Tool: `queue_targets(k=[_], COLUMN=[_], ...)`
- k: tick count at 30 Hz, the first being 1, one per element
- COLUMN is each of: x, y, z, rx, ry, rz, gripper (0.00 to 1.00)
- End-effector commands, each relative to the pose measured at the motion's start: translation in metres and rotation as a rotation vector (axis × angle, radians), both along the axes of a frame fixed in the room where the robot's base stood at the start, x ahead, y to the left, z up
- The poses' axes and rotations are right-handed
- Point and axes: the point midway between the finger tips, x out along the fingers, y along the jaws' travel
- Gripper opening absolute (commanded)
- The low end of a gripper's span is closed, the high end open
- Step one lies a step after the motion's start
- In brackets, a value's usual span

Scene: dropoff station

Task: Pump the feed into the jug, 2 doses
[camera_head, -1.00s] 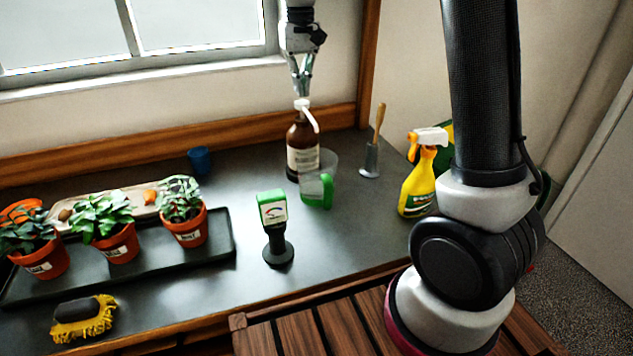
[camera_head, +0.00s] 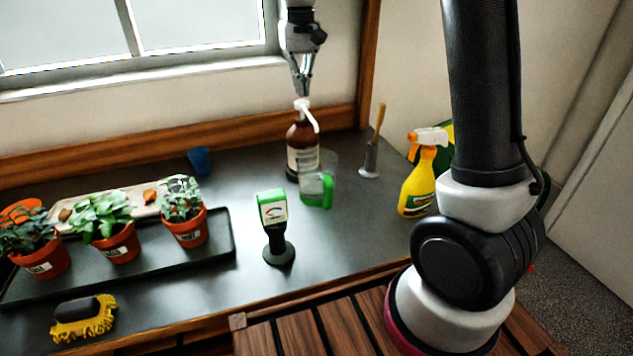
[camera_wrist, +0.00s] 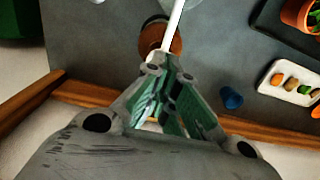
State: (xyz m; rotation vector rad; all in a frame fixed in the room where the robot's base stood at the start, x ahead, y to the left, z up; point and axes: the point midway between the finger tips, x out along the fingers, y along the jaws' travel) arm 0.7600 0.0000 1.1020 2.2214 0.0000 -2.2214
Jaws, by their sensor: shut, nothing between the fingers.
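The feed bottle (camera_head: 303,150) is brown with a pale label and a white pump head (camera_head: 304,106). It stands upright on the dark bench near the back wall. The clear jug (camera_head: 318,184) with a green handle stands just in front of it, and the white spout points over towards it. My gripper (camera_head: 302,92) is shut and empty, pointing down directly over the pump head, at or just above its top; I cannot tell whether they touch. In the wrist view the fingertips (camera_wrist: 172,75) lie over the bottle (camera_wrist: 153,38), hiding part of the pump, with the white spout (camera_wrist: 176,20) reaching past.
A yellow spray bottle (camera_head: 418,185) and a wooden-handled tool (camera_head: 372,150) stand to the right. A green-headed meter (camera_head: 274,225) stands in front. A blue cup (camera_head: 200,160), potted plants on a tray (camera_head: 225,240) and a brush (camera_head: 84,318) are to the left.

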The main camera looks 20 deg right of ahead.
Motion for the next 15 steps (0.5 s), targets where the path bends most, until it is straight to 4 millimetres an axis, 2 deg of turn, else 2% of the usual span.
queue_targets(k=[15], x=[0.0], y=[0.0], z=[-0.013], rx=[0.0], ry=[0.001], rz=[0.0], gripper=[0.0])
